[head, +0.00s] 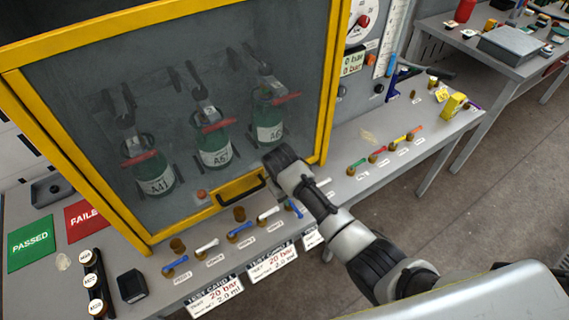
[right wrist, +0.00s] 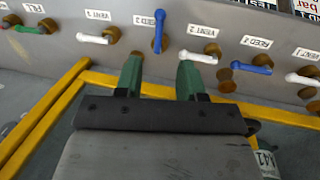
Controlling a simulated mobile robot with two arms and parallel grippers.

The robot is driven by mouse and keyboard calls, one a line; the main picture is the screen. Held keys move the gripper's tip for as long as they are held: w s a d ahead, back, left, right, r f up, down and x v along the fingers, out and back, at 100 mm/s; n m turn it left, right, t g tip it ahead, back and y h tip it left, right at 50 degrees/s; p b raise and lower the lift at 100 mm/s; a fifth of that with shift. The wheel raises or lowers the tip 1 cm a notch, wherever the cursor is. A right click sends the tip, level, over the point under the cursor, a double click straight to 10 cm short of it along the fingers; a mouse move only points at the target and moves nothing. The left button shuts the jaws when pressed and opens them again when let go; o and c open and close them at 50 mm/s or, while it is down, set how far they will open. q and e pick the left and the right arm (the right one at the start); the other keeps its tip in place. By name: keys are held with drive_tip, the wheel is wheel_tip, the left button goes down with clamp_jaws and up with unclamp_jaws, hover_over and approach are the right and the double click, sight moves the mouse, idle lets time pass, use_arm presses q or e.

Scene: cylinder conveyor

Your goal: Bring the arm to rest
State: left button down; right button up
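My right arm (head: 350,232) reaches in from the lower right of the head view, in front of the yellow-framed cabinet's lower right corner. Its dark end joint (head: 285,162) is beside the cabinet handle; the gripper fingers are hidden there. In the right wrist view my right gripper (right wrist: 159,75) shows two green fingers set apart with nothing between them. A blue valve lever (right wrist: 158,30) appears just beyond the fingertips; I cannot tell the exact distance. My left gripper is in neither view.
The yellow-framed cabinet (head: 333,85) holds several green bottles behind its closed window. A row of valves, including a blue lever (head: 240,229), runs along the bench front. Open floor (head: 515,190) is at the right.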

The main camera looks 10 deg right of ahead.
drive_tip(key=s+d+y, duration=0.2)
drive_tip(key=s, duration=1.1)
drive_tip(key=s+d+r+m+t, duration=0.1)
drive_tip(key=s+d+r, duration=0.25)
drive_tip(key=s, duration=0.45)
drive_tip(key=s+d+r+m+t, duration=0.1)
drive_tip(key=s+d+r+t, duration=0.1)
drive_tip(key=s+r, duration=0.4)
wheel_tip(320, 180, down, 33)
drive_tip(key=s+g+b, duration=0.2)
drive_tip(key=s+b, duration=0.1)
drive_tip(key=b, duration=0.1)
drive_tip(key=s+d+f+b, duration=0.3)
drive_tip(key=s+f, duration=1.2)
drive_tip(key=f, duration=0.2)
drive_tip(key=shift+s+f+n+g, duration=0.15)
drive_tip(key=shift+n+g, duration=0.15)
drive_tip(key=shift+g, duration=0.1)
drive_tip(key=shift+d, duration=0.1)
